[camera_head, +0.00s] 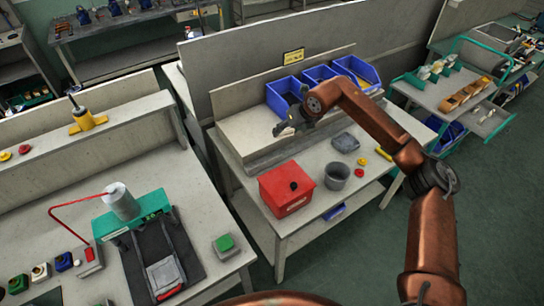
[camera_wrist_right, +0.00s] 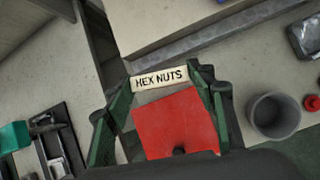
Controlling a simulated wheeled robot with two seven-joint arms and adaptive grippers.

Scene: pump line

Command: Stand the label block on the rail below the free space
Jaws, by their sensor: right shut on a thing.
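The label block (camera_wrist_right: 159,77) is a small cream block with black letters reading HEX NUTS. In the right wrist view it sits across the fingertips of my right gripper (camera_wrist_right: 161,82), which is shut on it. In the head view the right gripper (camera_head: 292,124) is over the raised shelf (camera_head: 236,128), in front of the leftmost blue bin; the label block there is small and hard to make out. The grey rail (camera_head: 262,160) runs along the shelf's front, below and nearer than the gripper. Bare shelf shows left of the three blue bins. My left gripper is not in view.
A red box (camera_head: 287,190) with a black knob, a grey cup (camera_head: 336,177) and a dark tray (camera_head: 345,142) stand on the bench before the shelf. The blue bins (camera_head: 281,97) stand close behind the gripper. A yellow sign (camera_head: 293,56) is on the panel behind.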

